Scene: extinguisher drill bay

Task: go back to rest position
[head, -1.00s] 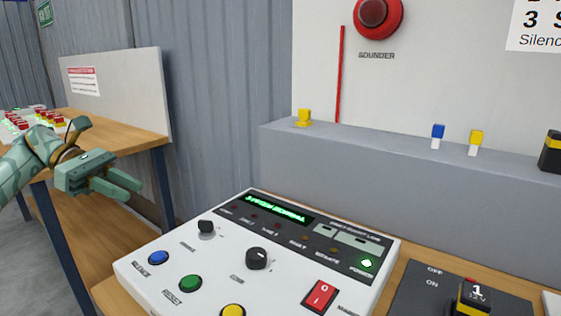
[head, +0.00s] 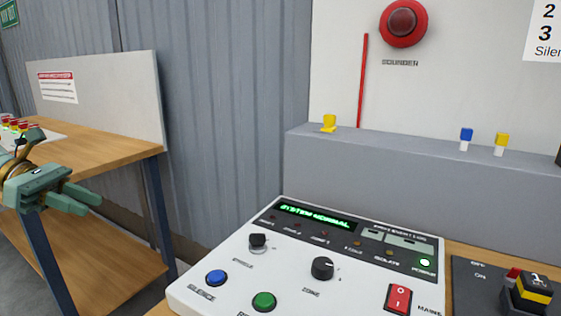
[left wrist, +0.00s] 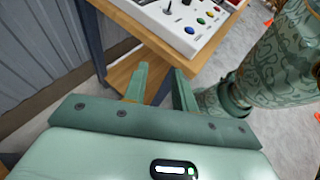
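My left gripper (head: 92,200) is at the left of the head view, in front of the wooden side table. It is empty. In the left wrist view its two fingers (left wrist: 161,88) stand apart with nothing between them, and the floor and a wooden bench show beyond. My right gripper is in neither view. The white control panel (head: 215,255) has a lit green display reading "SYSTEM NORMAL", knobs, blue and green buttons and a red rocker switch. It also shows at the top of the left wrist view (left wrist: 160,22). My left gripper is clear of it.
The wooden side table (head: 100,150) carries red-topped buttons and a pale upright board (head: 110,95). A grey ledge (head: 400,165) behind the panel holds small yellow and blue pieces. A black and yellow switch block (head: 532,290) sits at the right. A red sounder (head: 403,22) is above.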

